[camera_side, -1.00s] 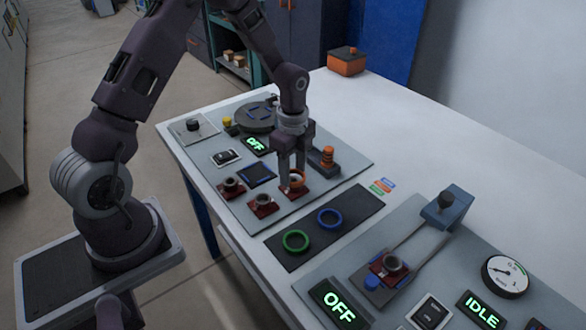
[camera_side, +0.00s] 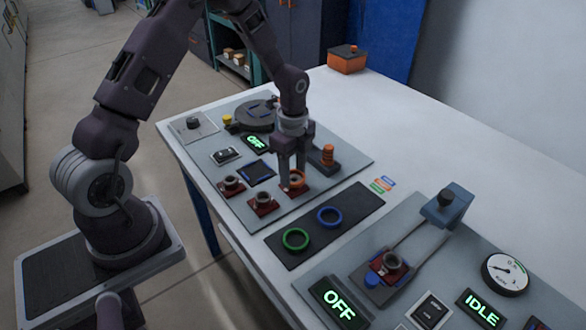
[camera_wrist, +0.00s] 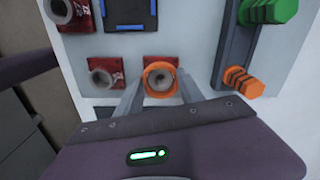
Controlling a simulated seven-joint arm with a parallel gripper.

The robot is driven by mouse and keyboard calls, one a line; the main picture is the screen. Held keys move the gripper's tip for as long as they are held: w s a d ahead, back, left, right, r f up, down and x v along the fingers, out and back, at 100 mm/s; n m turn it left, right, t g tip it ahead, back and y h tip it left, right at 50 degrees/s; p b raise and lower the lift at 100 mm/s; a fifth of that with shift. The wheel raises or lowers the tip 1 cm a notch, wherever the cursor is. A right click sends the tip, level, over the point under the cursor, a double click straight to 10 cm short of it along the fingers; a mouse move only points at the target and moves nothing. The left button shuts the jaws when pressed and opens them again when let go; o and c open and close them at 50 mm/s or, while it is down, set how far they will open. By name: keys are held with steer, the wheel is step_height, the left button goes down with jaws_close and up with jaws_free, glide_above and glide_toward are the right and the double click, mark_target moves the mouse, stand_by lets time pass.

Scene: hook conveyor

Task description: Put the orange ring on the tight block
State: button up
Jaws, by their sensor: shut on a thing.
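The orange ring (camera_side: 297,178) is between the fingertips of my gripper (camera_side: 291,184). In the wrist view the orange ring (camera_wrist: 146,76) surrounds the grey round top of a block (camera_wrist: 161,82) on a red base. My gripper (camera_wrist: 160,92) is shut on the ring, one finger on each side. Two similar blocks with red bases stand to the left in the side view, one nearer (camera_side: 263,201) and one farther left (camera_side: 231,184). Another such block (camera_side: 391,260) sits on the slide fixture at the front right. I cannot tell which block is the tight one, or whether the ring is fully seated.
A green ring (camera_side: 296,239) and a blue ring (camera_side: 330,217) lie on a dark mat. An orange stepped post (camera_side: 327,157) stands close to the right of my gripper. A dark turntable (camera_side: 256,114) lies behind.

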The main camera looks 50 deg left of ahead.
steer(key=shift+f, duration=0.9)
stand_by(3.6)
stand_by(0.3)
steer(key=o, duration=1.8)
steer(key=shift+r, duration=3.5)
